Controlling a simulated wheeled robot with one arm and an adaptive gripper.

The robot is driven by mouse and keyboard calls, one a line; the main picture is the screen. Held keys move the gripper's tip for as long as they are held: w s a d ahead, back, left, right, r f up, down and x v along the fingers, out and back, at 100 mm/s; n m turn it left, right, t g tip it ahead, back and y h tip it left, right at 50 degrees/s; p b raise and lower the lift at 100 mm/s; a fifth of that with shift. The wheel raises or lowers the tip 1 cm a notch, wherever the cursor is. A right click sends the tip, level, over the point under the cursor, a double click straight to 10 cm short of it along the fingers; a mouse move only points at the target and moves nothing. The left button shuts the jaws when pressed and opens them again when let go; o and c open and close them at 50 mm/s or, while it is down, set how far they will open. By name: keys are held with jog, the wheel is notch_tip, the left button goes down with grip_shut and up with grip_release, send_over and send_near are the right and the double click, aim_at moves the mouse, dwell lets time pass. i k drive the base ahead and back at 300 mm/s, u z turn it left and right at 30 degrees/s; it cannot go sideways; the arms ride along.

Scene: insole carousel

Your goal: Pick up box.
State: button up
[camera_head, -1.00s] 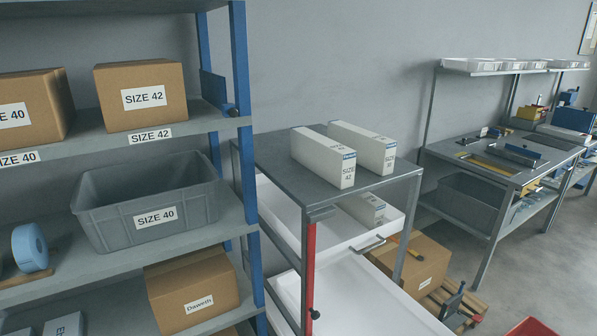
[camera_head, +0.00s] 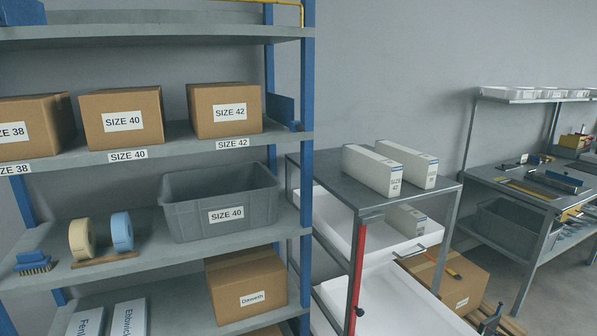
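Several brown cardboard boxes stand on the blue-framed shelf rack. On the middle shelf are the SIZE 38 box (camera_head: 32,124), cut off at the left edge, the SIZE 40 box (camera_head: 122,117) and the SIZE 42 box (camera_head: 224,110). A brown box marked Daweth (camera_head: 246,287) stands on a lower shelf. Two narrow white boxes lie on the grey cart top: a SIZE 42 white box (camera_head: 371,170) and another white box (camera_head: 411,164) beside it. The frames do not show which box the task means. My gripper is not in view.
A grey SIZE 40 bin (camera_head: 222,202) sits below the SIZE 42 box. Tape rolls (camera_head: 121,232) and a brush (camera_head: 33,263) lie to its left. The metal cart (camera_head: 345,186) stands right of the rack. A workbench (camera_head: 523,195) is at the far right, with some bare floor before it.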

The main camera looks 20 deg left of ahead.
aim_at(383, 174)
jog(key=u, duration=0.85)
jog(key=i, duration=0.35)
